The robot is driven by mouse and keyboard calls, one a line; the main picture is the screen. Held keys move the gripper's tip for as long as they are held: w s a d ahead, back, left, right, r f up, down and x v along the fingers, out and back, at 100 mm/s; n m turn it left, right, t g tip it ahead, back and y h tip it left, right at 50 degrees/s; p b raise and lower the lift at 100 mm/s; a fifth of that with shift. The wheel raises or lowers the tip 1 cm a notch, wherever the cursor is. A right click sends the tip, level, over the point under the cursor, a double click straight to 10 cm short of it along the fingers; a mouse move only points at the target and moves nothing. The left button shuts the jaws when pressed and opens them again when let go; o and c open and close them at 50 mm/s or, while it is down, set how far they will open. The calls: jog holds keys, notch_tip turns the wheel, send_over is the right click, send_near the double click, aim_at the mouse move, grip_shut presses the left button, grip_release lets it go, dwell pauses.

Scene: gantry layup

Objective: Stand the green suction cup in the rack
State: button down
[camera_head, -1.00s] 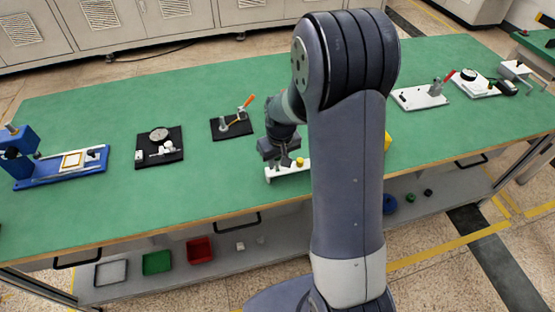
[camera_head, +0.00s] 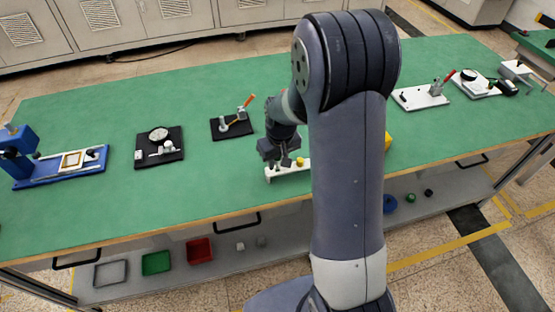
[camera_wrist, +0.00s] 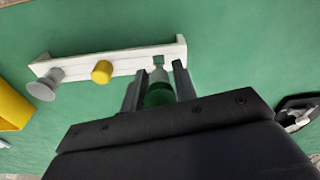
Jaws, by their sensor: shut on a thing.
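The white rack (camera_wrist: 128,64) lies across the upper part of the wrist view; in the head view it sits near the table's front edge (camera_head: 289,172). A grey suction cup (camera_wrist: 42,90) is at its left end and a yellow one (camera_wrist: 102,72) near its middle. My gripper (camera_wrist: 159,84), also in the head view (camera_head: 282,161), is shut on the green suction cup (camera_wrist: 158,97). Its pale neck points toward a notch at the rack's right end. I cannot tell whether the neck is in the notch. The green cup is partly hidden by my gripper.
A yellow block (camera_wrist: 12,108) lies left of the rack in the wrist view. A black plate with an orange-handled clamp (camera_head: 232,125) and one with a round gauge (camera_head: 159,146) stand to the left. The green table (camera_head: 215,175) is clear between them and the rack.

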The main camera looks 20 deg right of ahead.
jog(key=shift+f+b, duration=0.55)
jog(key=shift+f, duration=0.15)
jog(key=c, duration=1)
grip_release()
jog(key=shift+c, duration=0.2)
jog(key=r, duration=0.3)
jog(key=s+r, duration=0.1)
jog(key=r, duration=0.6)
jog(key=shift+s+d+r, duration=0.15)
jog(key=shift+r, duration=0.25)
jog(key=f, duration=0.7)
jog(key=w+f, duration=0.1)
jog(key=f, duration=0.2)
jog(key=shift+w+f, duration=0.1)
jog(key=shift+f, duration=0.2)
jog(key=shift+r+p, duration=0.5)
jog(key=shift+p, duration=0.05)
